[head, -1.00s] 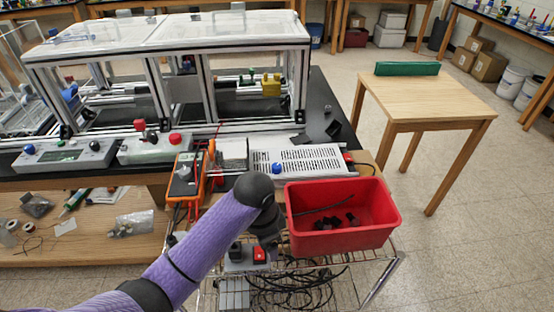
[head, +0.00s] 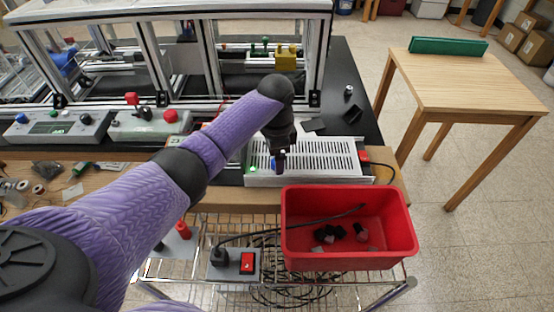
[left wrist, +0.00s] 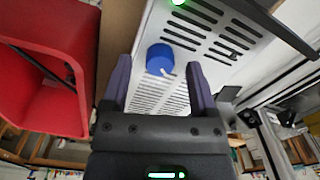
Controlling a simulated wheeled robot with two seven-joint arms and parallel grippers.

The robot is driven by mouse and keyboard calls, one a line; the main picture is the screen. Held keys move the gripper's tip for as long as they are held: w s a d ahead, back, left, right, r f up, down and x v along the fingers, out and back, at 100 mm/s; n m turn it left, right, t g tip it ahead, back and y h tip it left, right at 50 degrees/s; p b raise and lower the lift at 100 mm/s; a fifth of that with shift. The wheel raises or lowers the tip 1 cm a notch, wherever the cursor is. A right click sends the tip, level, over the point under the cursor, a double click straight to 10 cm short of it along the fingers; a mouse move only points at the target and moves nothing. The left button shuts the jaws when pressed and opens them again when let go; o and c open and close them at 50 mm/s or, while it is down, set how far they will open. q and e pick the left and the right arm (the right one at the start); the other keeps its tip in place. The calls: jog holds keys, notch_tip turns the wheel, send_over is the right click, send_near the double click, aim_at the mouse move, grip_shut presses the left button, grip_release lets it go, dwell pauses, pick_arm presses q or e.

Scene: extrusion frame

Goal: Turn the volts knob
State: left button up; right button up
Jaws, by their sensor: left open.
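The volts knob is a blue round knob (head: 273,160) on the front of the white slotted power supply (head: 335,160). My left gripper (head: 281,164) is open and is close to the knob, covering part of it in the head view. In the left wrist view the blue knob (left wrist: 159,57) with a pale pointer mark shows between the two purple fingers of my left gripper (left wrist: 159,64). The fingers look apart from it on both sides; how far they reach along it I cannot tell. A green light (head: 253,169) glows left of the knob. My right gripper is not in view.
A red bin (head: 350,258) with dark parts stands just in front of the supply, on the wire cart (head: 175,265). Glass-topped extrusion frames (head: 205,60) stand behind. A wooden table (head: 465,82) is at the right.

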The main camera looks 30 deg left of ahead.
pick_arm(q)
jog(key=shift+s+f, duration=0.1)
jog(key=shift+f, duration=0.5)
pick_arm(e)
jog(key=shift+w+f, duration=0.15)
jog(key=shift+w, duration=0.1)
pick_arm(q)
grip_shut()
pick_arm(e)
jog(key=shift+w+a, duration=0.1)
pick_arm(q)
jog(key=shift+r, duration=0.1)
